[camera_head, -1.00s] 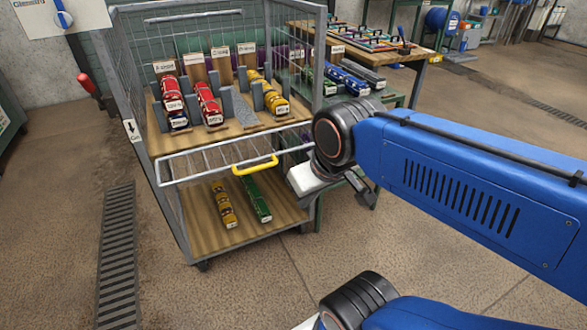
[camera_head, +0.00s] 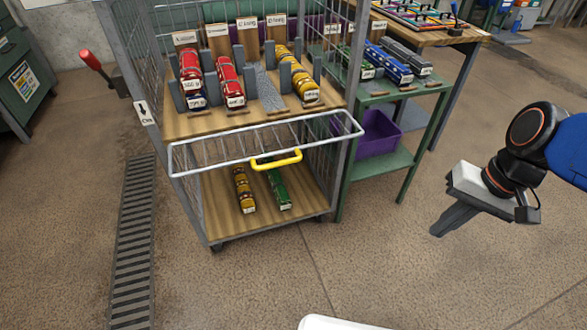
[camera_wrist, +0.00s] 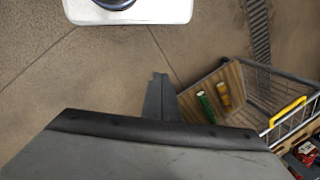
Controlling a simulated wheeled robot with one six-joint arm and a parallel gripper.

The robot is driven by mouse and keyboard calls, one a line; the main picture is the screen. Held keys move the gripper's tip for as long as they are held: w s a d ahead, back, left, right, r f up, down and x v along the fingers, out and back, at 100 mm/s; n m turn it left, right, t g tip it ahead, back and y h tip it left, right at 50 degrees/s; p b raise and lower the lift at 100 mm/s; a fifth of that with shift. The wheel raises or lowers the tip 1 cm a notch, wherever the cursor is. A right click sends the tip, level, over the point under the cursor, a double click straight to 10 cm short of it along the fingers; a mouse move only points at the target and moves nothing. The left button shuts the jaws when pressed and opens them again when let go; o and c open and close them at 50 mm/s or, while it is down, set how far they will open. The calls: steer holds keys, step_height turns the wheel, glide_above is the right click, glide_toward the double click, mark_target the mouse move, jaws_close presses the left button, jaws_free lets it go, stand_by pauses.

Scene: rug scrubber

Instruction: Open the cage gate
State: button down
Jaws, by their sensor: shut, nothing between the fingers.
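The cage (camera_head: 192,210) is a grey wire-mesh trolley with wooden shelves. Its white wire gate (camera_head: 215,160) appears strongly foreshortened across the front at middle-shelf height, sticking out towards me. The space below it is uncovered. A yellow handle (camera_head: 276,160) sits on the gate's front edge; it also shows at the right of the wrist view (camera_wrist: 287,112). My gripper (camera_head: 437,232) is shut and empty, out over the floor to the right of the cage, clear of the handle. Its fingers (camera_wrist: 160,80) point over bare floor in the wrist view.
Yellow (camera_head: 243,190) and green (camera_head: 280,188) toy vehicles lie on the cage's bottom shelf. Labelled vehicles fill the upper shelf. A green table (camera_head: 385,165) with a purple bin (camera_head: 378,134) stands right of the cage. Floor in front is free; a drain grate (camera_head: 135,240) runs left.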

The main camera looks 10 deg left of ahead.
steer(key=w+a+f+m+g+y, duration=0.35)
steer(key=w+a+y, duration=0.2)
steer(key=a, duration=0.35)
steer(key=w+a+f+m+g+y, duration=0.35)
steer(key=w+a+m+y, duration=0.2)
steer(key=a, duration=0.25)
steer(key=w+a+f+m+g+y, duration=0.35)
steer(key=w+a, duration=0.25)
steer(key=a, duration=0.3)
steer(key=s+a+r+y, duration=0.1)
steer(key=s+a+r, duration=0.3)
steer(key=a+r, duration=0.2)
steer(key=shift+a+t, duration=0.35)
steer(key=shift+a, duration=1.05)
steer(key=shift+m, duration=0.25)
steer(key=shift+r, duration=0.1)
